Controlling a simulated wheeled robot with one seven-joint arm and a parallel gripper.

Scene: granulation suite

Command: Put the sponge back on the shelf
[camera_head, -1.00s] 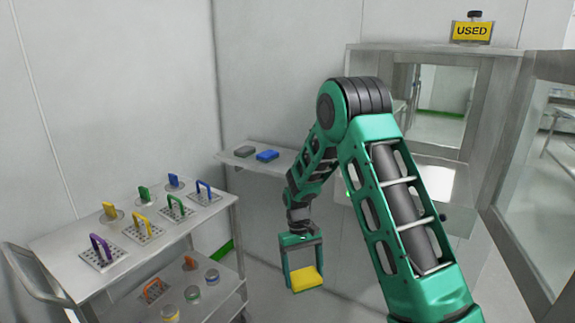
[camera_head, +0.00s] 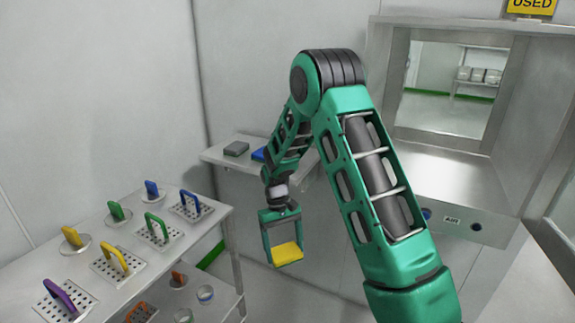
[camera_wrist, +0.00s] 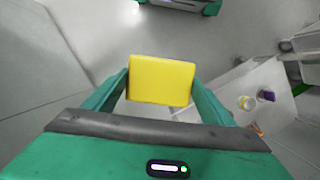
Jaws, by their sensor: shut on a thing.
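The yellow sponge (camera_head: 286,253) hangs between the two fingers of my gripper (camera_head: 284,246), which is shut on it, above the floor. It also shows in the wrist view (camera_wrist: 161,80), pinched between the green fingers. The metal wall shelf (camera_head: 221,157) is behind my arm, above and beyond the gripper. A grey sponge (camera_head: 236,148) lies on its left part. A blue sponge (camera_head: 258,154) lies beside it, partly hidden by my arm. The shelf's right part is partly covered by my arm.
A steel trolley (camera_head: 128,285) at the left carries several coloured-handled perforated plates and discs, with more items on its lower level. A pass-through hatch (camera_head: 445,185) with a steel ledge stands at the right, under a yellow USED sign (camera_head: 531,6). Floor between them looks clear.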

